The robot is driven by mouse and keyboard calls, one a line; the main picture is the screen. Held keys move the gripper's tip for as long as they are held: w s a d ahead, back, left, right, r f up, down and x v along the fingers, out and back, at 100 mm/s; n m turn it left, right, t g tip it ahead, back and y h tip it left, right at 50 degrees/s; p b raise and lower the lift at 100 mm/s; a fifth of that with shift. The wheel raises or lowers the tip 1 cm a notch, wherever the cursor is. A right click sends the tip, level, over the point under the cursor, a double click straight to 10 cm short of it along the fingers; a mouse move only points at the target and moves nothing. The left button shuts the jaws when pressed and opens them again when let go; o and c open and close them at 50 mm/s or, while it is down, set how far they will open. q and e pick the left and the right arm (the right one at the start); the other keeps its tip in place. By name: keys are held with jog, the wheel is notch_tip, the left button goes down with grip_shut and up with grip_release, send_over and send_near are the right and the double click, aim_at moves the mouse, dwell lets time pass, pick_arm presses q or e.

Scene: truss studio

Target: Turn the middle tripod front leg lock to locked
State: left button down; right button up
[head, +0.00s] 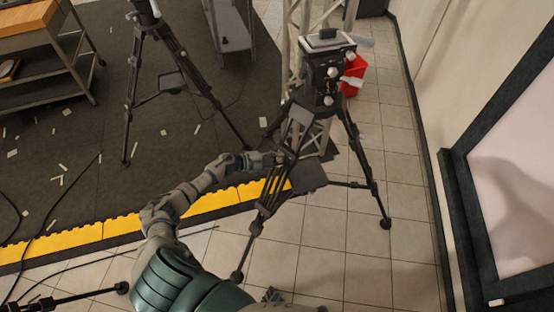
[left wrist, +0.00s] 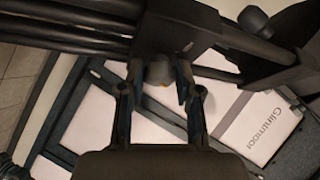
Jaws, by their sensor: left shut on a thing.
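A black tripod (head: 347,130) stands on the tiles right of centre in the head view, with a camera head on top. My left gripper (head: 284,156) reaches its front leg from the left. In the left wrist view the black leg tubes (left wrist: 60,30) run across the top, with a clamp block. The two fingers of my left gripper (left wrist: 158,85) are on either side of a small grey leg lock knob (left wrist: 159,70) with a touch of orange, and are shut on it. The lock's exact angle is hard to tell. My right gripper is not in view.
Another tripod (head: 160,60) stands on the dark mat at the upper left. A shelf cart (head: 50,60) is at the far left. A red object (head: 353,75) sits behind the near tripod. A black-framed panel (head: 470,230) stands at the right. Tiles between are clear.

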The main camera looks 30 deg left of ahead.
pick_arm(q)
jog(key=shift+s+f, duration=0.1)
jog(key=shift+f, duration=0.1)
jog(key=c, duration=0.8)
grip_release()
jog(key=v, duration=1.2)
jog(key=shift+a, duration=0.1)
